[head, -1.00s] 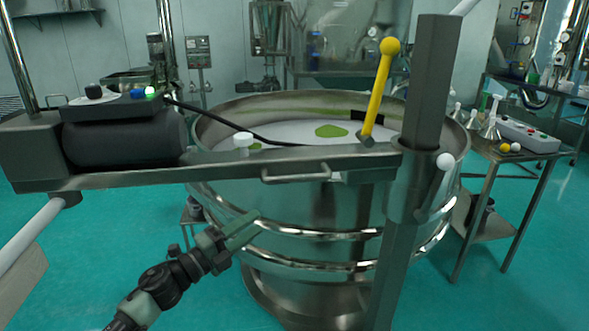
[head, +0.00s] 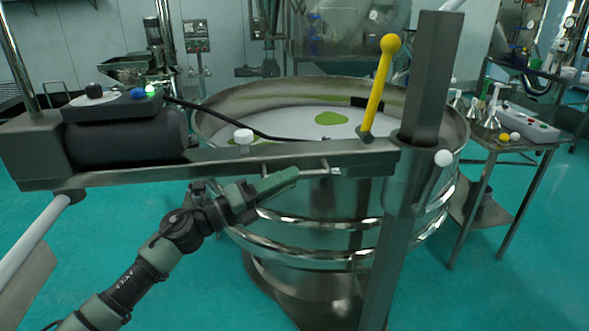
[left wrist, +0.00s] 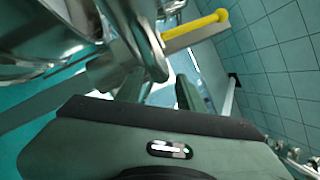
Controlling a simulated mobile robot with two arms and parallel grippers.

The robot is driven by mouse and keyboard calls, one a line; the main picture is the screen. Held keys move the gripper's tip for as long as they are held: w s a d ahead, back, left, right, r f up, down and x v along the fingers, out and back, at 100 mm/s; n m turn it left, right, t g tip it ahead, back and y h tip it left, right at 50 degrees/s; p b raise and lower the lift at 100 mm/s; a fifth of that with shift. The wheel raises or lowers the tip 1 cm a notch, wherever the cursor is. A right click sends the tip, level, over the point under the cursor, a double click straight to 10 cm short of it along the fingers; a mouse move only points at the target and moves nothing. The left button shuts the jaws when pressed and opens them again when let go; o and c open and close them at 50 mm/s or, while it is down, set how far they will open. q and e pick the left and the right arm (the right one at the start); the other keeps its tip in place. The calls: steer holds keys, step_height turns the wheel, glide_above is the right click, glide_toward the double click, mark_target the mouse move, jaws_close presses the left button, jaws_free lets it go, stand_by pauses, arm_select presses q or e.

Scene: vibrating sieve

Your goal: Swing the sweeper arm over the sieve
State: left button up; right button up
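The sweeper arm (head: 230,161) is a grey horizontal beam in front of the round steel sieve (head: 225,103), with a dark motor at its left end and a post at its right. A thin bar handle (head: 328,171) sits on the beam's near face. My left gripper (head: 292,176) reaches up from below and covers much of this handle. In the left wrist view its two fingers (left wrist: 158,90) are apart, with the shiny handle (left wrist: 150,45) close to their tips. I cannot tell whether they touch it. My right gripper is not in view.
A yellow lever (head: 378,87) stands up near the post (head: 437,80). A dark cable runs from the motor box (head: 118,103) across the sieve. A side table (head: 487,150) with a control box stands at the right.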

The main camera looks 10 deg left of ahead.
arm_select(q)
steer(key=shift+w+p+x, duration=0.2)
steer(key=shift+p+x, duration=0.1)
steer(key=shift+x, duration=1.05)
steer(key=shift+a+f, duration=0.15)
steer(key=shift+s, duration=0.1)
jaws_close()
